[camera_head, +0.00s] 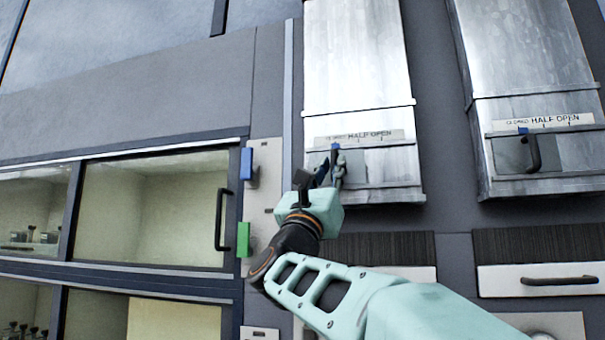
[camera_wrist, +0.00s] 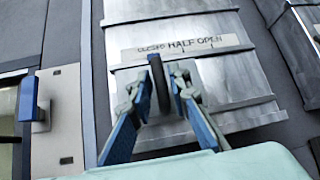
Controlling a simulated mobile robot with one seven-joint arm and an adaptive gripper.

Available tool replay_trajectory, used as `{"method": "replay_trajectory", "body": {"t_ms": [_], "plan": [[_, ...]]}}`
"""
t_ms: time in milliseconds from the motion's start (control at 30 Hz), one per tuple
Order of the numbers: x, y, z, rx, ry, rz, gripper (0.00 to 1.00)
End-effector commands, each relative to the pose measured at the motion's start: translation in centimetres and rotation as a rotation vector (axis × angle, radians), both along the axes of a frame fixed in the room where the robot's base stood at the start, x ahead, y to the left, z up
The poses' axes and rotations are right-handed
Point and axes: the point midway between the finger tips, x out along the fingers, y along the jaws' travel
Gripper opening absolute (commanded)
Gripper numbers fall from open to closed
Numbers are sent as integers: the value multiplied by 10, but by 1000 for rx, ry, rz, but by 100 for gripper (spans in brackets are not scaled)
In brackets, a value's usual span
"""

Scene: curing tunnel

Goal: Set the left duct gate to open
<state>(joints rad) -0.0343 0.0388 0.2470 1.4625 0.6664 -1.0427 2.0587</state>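The left duct gate (camera_head: 380,165) is a metal slide at the foot of the left duct, under a strip (camera_head: 361,135) lettered CLOSED, HALF, OPEN. Its dark handle (camera_wrist: 160,88) has a blue top, which sits below the word CLOSED. My gripper (camera_head: 331,170) is at this handle, reaching up from below. In the wrist view, my gripper (camera_wrist: 162,82) has one finger on each side of the handle, close to it. I cannot tell whether both fingers press on it. My fingers hide part of the handle in the head view.
A second duct gate (camera_head: 560,152) with its own dark handle (camera_head: 533,153) is to the right, also near CLOSED. Left of my gripper are a blue block (camera_head: 247,163), a green block (camera_head: 243,239) and a glass-fronted cabinet (camera_head: 150,210). A drawer (camera_head: 500,280) is at lower right.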

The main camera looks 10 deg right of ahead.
Motion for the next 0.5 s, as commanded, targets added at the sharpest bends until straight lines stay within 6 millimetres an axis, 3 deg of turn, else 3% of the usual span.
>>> {"method": "replay_trajectory", "body": {"t_ms": [133,500], "plan": [[2,-1,11,-1,1,0,17],[3,-2,13,-1,0,2,17]]}}
